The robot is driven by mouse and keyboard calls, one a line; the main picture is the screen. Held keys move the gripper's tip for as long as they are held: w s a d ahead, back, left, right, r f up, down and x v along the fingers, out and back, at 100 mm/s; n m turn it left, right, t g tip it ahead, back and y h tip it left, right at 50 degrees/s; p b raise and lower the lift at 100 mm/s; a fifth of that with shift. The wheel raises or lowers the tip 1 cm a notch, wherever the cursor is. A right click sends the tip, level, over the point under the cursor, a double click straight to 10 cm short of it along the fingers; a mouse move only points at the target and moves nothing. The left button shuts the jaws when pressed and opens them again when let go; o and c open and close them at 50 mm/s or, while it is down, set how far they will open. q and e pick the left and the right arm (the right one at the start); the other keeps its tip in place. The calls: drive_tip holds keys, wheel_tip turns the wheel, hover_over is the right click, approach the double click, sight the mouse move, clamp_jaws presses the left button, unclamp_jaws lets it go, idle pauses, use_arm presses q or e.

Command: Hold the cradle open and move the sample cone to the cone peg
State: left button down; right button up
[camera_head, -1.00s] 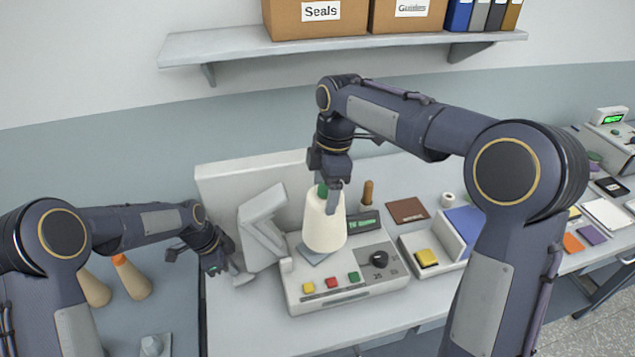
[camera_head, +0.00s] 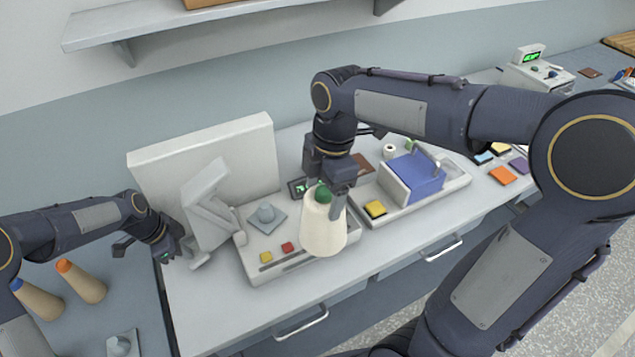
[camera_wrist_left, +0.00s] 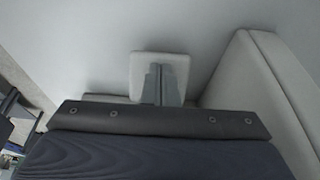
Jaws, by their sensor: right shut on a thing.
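The sample cone (camera_head: 323,232), cream with a green tip, hangs upright from my right gripper (camera_head: 329,200), which is shut on its top. It is in front of the tester's right part. The light grey cradle (camera_head: 207,205) stands tilted at the tester's left end. A grey knobbed plate (camera_head: 266,214) on the tester is bare. Another knobbed grey plate (camera_head: 122,344), bare, is at the lower left. My left gripper (camera_head: 168,254) is beside the cradle's lower end; its finger opening is unclear. The left wrist view shows a pale pad (camera_wrist_left: 160,72) beyond the wrist.
Two tan cones with blue (camera_head: 38,300) and orange (camera_head: 82,283) tips stand at the left. A white panel (camera_head: 225,165) rises behind the tester (camera_head: 290,262). A tray with a blue block (camera_head: 415,176) is to the right. The front bench strip is clear.

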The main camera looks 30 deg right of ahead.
use_arm(q)
drive_tip(key=shift+r, duration=2.9)
wheel_tip(320, 180, up, 5)
drive_tip(key=shift+r, duration=0.1)
idle(0.3)
